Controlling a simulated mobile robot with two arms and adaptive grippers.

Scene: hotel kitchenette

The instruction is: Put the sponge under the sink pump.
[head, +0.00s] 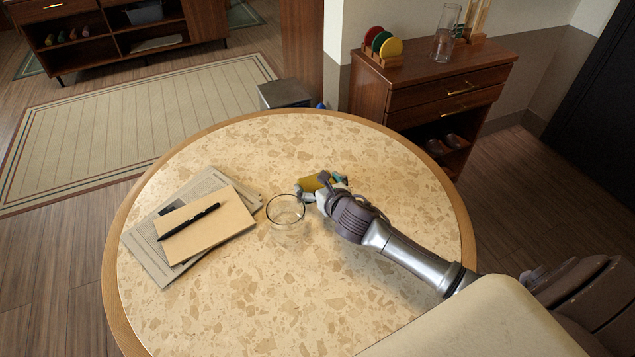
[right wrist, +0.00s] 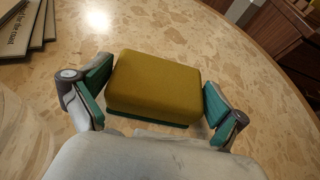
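The sponge (right wrist: 152,88), yellow on top with a green underside, lies on the round speckled table (head: 300,290). In the head view the sponge (head: 313,184) is partly hidden by my right gripper (head: 322,187). In the right wrist view, the right gripper (right wrist: 158,95) has its two green-padded fingers spread wide, one on each side of the sponge. The pads are very close to its sides; I see no clear grip. My left gripper is not in view. No sink or pump is in view.
A clear glass (head: 286,212) stands just left of the right gripper. A notebook (head: 205,224) with a black pen (head: 189,221) lies on papers (head: 150,247) further left. A wooden cabinet (head: 440,95) with coloured discs (head: 381,41) and a carafe (head: 445,40) stands behind the table.

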